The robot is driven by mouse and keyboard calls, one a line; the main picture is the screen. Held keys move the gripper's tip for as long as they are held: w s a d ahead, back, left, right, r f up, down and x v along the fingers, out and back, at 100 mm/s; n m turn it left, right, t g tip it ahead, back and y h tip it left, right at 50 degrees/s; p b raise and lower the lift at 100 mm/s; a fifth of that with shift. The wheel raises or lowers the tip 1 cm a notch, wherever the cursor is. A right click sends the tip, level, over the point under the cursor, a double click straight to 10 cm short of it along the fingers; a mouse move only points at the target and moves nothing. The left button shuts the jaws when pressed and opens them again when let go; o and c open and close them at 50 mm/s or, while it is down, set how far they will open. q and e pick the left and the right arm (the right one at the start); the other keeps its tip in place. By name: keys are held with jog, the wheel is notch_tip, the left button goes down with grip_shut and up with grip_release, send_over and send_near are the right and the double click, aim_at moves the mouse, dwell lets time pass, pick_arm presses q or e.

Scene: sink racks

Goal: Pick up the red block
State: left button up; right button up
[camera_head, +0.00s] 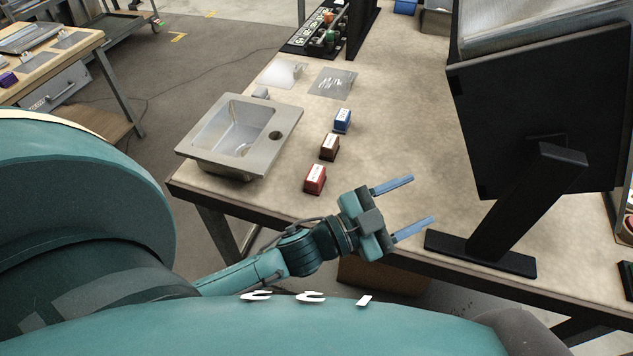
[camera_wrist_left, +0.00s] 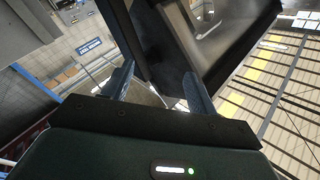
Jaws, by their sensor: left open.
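The red block (camera_head: 315,179) stands on the light wooden table near its front edge, with a white label on its top. A brown block (camera_head: 329,147) and a blue block (camera_head: 342,121) stand behind it in a row. My left gripper (camera_head: 412,206) is open and empty, to the right of the red block and apart from it, with its blue fingers pointing right. The left wrist view shows the two fingers (camera_wrist_left: 150,88) spread, with the monitor beyond and no block visible. My right gripper is not seen.
A metal sink (camera_head: 196,156) stands left of the blocks. A black monitor (camera_head: 540,110) on a stand (camera_head: 482,252) is to the right of my gripper. Grey plates (camera_head: 333,82) and a rack (camera_head: 318,30) are at the back. The table between blocks and monitor is clear.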

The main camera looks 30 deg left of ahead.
pick_arm(q)
jog(key=d+r+m+g+h+b, duration=0.2)
jog(key=d+r+m+g+h, duration=0.45)
jog(key=m, duration=0.55)
jog(key=m+g+y+b, duration=0.5)
jog(key=m+g+y, duration=0.35)
jog(key=y, duration=0.95)
send_near(315, 173)
jog(key=f, duration=0.4)
jog(key=shift+w+a+f, duration=0.2)
jog(key=shift+a+f, duration=0.15)
jog(key=shift+a, duration=0.05)
jog(key=f, duration=0.4)
jog(key=shift+w+d+f, duration=0.25)
jog(key=shift+d+f, duration=0.05)
jog(key=shift+d, duration=0.1)
jog(key=shift+f, duration=0.6)
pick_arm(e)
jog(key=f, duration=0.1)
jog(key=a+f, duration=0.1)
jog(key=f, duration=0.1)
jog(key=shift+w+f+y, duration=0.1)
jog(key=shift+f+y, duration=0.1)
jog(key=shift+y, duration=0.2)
